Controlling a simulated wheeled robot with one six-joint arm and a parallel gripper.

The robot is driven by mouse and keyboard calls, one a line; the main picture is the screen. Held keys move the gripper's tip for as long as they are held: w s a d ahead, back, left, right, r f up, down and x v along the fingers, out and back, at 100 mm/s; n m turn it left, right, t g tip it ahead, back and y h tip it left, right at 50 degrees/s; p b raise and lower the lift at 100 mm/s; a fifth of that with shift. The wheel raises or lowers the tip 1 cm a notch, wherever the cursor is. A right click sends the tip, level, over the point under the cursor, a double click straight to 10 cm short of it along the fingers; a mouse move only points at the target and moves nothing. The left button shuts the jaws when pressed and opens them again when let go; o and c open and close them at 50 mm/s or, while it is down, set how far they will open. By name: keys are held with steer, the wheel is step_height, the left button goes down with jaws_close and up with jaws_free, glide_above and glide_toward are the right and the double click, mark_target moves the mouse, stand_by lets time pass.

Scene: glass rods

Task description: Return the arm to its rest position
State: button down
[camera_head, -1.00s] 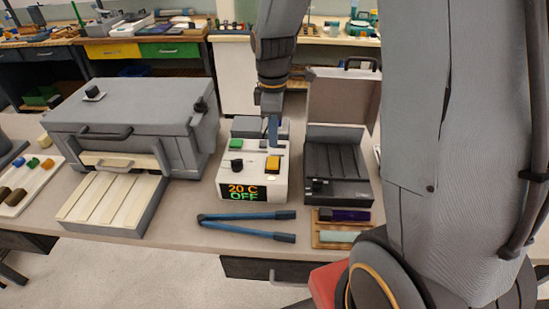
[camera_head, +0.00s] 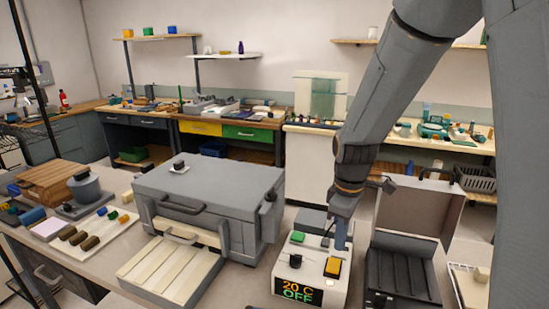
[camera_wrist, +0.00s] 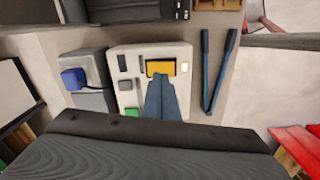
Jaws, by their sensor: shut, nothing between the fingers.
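My gripper (camera_head: 341,236) is shut and empty. It hangs just above the white device with the "20 C OFF" display (camera_head: 298,292), close to the device's yellow-orange switch (camera_head: 332,267). In the wrist view, the blue fingers of my gripper (camera_wrist: 161,82) are together, with their tips at the lower edge of the yellow-orange switch (camera_wrist: 161,68). I cannot tell whether they touch it. My arm reaches down from the upper right in the head view.
A grey box-shaped oven (camera_head: 207,193) with a slatted tray (camera_head: 172,270) stands left of the device. An open black case (camera_head: 398,268) stands right. Blue tongs (camera_wrist: 207,75) lie beside the device. Shelves and benches are behind.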

steer(key=s+f+m+t+b, duration=0.1)
steer(key=s+f+m+b, duration=0.4)
steer(key=s+m, duration=0.5)
steer(key=shift+f+m+b, duration=0.3)
steer(key=shift+m+b, duration=0.05)
steer(key=shift+m, duration=0.25)
stand_by(0.9)
